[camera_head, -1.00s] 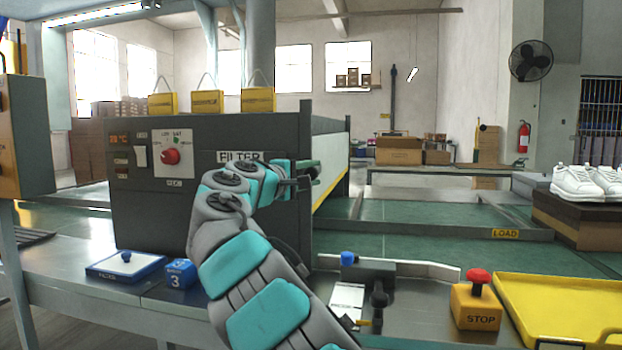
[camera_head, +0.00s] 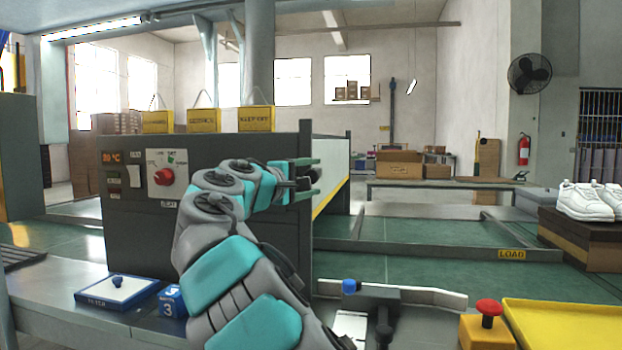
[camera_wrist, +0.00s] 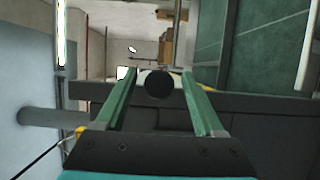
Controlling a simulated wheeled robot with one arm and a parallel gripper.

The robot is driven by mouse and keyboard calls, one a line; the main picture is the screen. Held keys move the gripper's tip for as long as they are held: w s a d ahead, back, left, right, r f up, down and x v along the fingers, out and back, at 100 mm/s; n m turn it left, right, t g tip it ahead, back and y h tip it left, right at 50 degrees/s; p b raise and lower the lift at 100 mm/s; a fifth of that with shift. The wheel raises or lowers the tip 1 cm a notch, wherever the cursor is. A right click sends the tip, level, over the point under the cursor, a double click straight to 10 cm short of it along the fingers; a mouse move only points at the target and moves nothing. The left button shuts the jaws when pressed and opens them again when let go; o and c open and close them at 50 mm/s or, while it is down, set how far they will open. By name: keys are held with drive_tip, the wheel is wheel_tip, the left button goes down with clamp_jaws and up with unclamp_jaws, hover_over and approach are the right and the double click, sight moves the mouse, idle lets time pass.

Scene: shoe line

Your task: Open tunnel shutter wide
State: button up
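The tunnel (camera_head: 127,230) is a dark grey box left of centre in the head view, with a red knob and small displays on its front. My gripper (camera_head: 316,178) is at its right front corner, with the fingers pointing right. In the wrist view my gripper (camera_wrist: 160,88) has two green fingers, open and well apart. A dark round knob (camera_wrist: 158,85) shows between them, with a gap on each side. I cannot tell how near it is in depth. My arm hides part of the tunnel front, and I cannot pick out the shutter for certain.
A blue-rimmed tray (camera_head: 117,292) and a blue block (camera_head: 172,301) are on the bench below the tunnel. A yellow stop box (camera_head: 487,333) with a red button and a yellow tray (camera_head: 565,330) are at lower right. White shoes (camera_head: 588,202) stand on boxes at right.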

drive_tip(key=v, duration=0.7)
drive_tip(key=shift+s+a+b, duration=0.3)
drive_tip(key=shift+b, duration=0.1)
